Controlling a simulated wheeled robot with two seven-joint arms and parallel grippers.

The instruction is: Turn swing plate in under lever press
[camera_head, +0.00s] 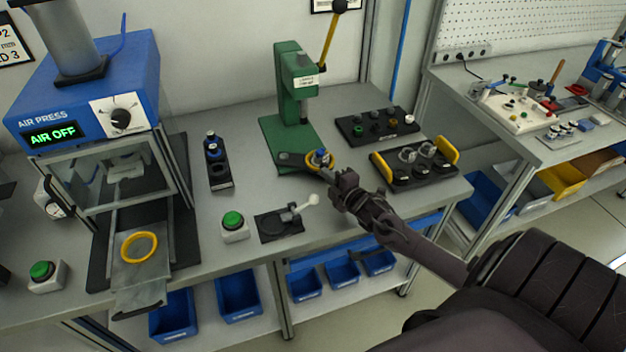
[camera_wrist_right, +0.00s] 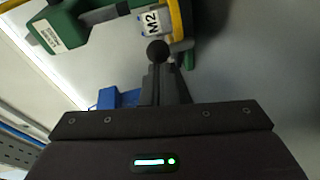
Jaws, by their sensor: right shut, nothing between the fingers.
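The green lever press (camera_head: 290,85) stands near the back of the bench, its yellow lever (camera_head: 328,40) raised with a black knob on top. The swing plate (camera_head: 292,160) sticks out at the front of the press base. Its outer end, with a yellow ring and a blue-topped part (camera_head: 320,158), is out to the right of the ram. My right gripper (camera_head: 338,186) is shut and empty just in front of that end. In the right wrist view, a black ball knob (camera_wrist_right: 158,50) appears at my shut fingertips (camera_wrist_right: 160,72); contact cannot be told. My left gripper is not in view.
A black tray with round parts (camera_head: 376,126) lies behind, and a yellow-handled tray (camera_head: 415,163) lies right of my gripper. A green button box (camera_head: 234,226) and a small black fixture with a white-knobbed lever (camera_head: 283,222) stand to the left. The blue air press (camera_head: 85,90) is further left.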

